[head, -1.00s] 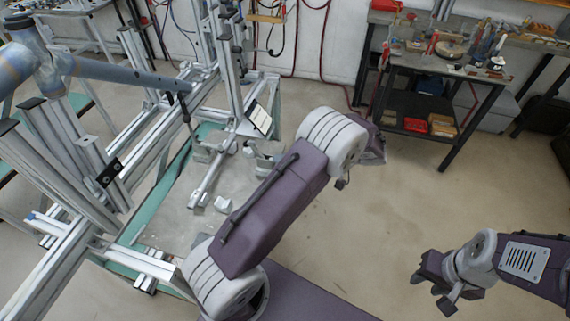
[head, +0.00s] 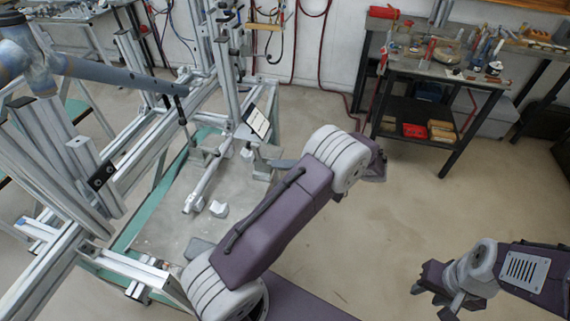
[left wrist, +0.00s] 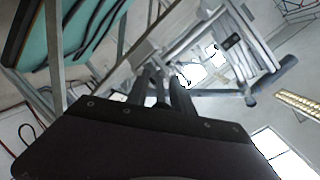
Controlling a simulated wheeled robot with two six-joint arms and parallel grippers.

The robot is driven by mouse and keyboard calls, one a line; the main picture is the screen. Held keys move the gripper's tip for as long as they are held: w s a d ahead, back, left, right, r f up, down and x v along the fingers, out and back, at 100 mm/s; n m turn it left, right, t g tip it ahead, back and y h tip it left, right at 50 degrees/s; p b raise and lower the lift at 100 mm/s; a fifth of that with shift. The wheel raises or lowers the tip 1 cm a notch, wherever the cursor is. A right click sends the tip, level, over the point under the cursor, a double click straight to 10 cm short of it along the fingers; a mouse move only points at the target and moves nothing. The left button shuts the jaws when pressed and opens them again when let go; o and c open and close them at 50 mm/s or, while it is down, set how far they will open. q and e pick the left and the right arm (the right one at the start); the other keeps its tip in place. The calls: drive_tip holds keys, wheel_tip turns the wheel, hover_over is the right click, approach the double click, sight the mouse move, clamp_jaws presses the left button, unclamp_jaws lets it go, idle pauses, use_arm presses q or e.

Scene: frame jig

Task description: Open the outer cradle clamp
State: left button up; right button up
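The cradle stands on the grey base plate (head: 165,222) of the frame jig in the head view, with a pale bar (head: 203,183) lying along it. Grey clamp-like pieces stand around it, one on the left (head: 200,155) and one on the right (head: 262,166). I cannot tell which is the outer clamp or whether it is closed. My right gripper (head: 433,300) is open and empty, over bare floor.
Tall aluminium posts and rails (head: 150,145) fill the left. A blue-grey tube (head: 115,73) crosses above the jig. A small white block (head: 218,209) lies on the plate. A dark workbench (head: 440,70) with tools stands at the back right. The middle floor is clear.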

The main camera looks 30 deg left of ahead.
use_arm(q)
drive_tip(key=b+v, duration=0.1)
drive_tip(key=v, duration=0.8)
idle(0.5)
